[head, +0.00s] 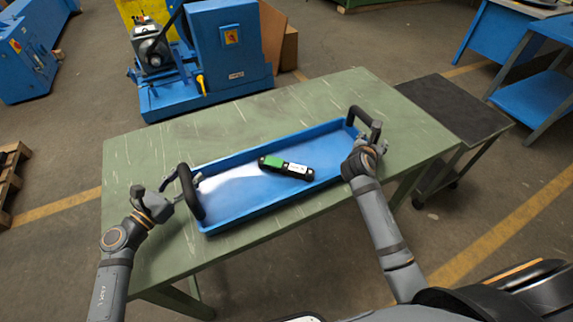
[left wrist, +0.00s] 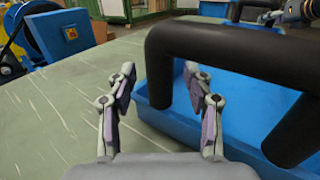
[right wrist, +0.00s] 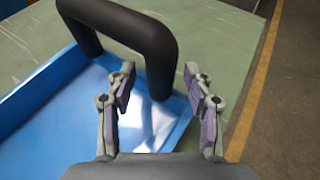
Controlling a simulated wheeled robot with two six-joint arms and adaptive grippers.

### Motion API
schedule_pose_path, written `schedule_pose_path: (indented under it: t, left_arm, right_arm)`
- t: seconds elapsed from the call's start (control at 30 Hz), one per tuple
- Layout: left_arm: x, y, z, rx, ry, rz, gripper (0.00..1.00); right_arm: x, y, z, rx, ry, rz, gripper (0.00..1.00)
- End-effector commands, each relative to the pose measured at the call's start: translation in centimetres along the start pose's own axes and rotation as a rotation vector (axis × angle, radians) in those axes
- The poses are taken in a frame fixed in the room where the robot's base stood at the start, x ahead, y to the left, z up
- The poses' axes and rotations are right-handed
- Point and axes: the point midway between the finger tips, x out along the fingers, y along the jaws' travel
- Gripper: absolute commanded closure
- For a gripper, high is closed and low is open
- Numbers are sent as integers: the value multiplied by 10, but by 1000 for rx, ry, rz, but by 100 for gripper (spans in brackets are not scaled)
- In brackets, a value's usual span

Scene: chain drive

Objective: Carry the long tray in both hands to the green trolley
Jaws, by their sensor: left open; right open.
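The long blue tray (head: 235,208) lies on the green table, with an upright black handle at each end. Its left handle (head: 190,190) is beside my open left gripper (head: 183,188). In the left wrist view, one leg of this handle (left wrist: 160,75) shows between the open fingers (left wrist: 160,75). Its right handle (head: 364,122) is by my open right gripper (head: 368,147). In the right wrist view, a handle leg (right wrist: 160,75) shows between the open fingers (right wrist: 160,75). Neither gripper is closed on a handle. The trolley (head: 455,105), dark-topped on casters, stands right of the table.
A green and black part (head: 286,167) lies in the tray. The green table (head: 300,102) is otherwise clear. A blue machine (head: 215,60) stands behind it, and blue benches (head: 535,98) stand at the right. The trolley's top looks empty.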

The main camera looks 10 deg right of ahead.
Motion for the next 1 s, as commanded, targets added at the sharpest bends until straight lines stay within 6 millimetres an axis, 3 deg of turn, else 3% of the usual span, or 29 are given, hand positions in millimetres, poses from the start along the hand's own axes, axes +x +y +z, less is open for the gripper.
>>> schedule_pose_path:
  t: [0.4,0.8,1.0]
  left_arm:
    - [9,0,0,-1,1,-1,48]
    - [9,0,0,0,1,-1,100]
    - [9,0,0,0,1,-1,100]
  right_arm:
    - [9,0,0,1,0,1,48]
    - [8,0,0,1,0,0,100]
    - [8,0,0,1,0,0,100]
